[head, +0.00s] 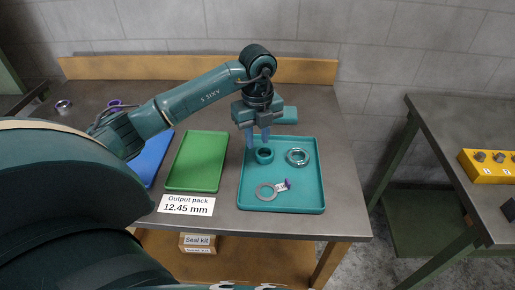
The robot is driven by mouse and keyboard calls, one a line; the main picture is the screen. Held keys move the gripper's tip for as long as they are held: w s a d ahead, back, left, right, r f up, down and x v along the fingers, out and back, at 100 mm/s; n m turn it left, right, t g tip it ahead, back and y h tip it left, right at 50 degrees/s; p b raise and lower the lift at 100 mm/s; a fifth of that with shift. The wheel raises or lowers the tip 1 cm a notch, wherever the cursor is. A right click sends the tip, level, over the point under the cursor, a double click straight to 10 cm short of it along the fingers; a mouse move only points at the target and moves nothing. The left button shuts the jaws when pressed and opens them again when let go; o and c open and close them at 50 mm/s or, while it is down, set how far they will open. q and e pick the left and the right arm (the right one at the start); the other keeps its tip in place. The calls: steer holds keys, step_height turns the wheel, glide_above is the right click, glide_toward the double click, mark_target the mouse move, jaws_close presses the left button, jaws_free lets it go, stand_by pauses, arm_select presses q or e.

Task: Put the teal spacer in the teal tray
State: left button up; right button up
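The teal spacer (264,156), a short ring with a dark hole, is in the upper left part of the teal tray (312,208). My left gripper (258,141) is over the tray, pointing down, just above and slightly left of the spacer. Its two pale blue fingers are apart, with nothing seen between them. I cannot tell whether a fingertip touches the spacer. My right gripper is not in view.
The tray also holds a silver ring (298,157) and a flat ring (266,192) with a purple-ended tag. A green tray (198,162) and a blue tray (153,158) lie left. A label card (186,205) lies in front. A yellow block (487,167) is on the right-hand table.

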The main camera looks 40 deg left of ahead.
mark_target(257, 155)
arm_select(q)
step_height(257, 155, up, 7)
stand_by(0.3)
steer(key=shift+f, duration=0.15)
stand_by(0.3)
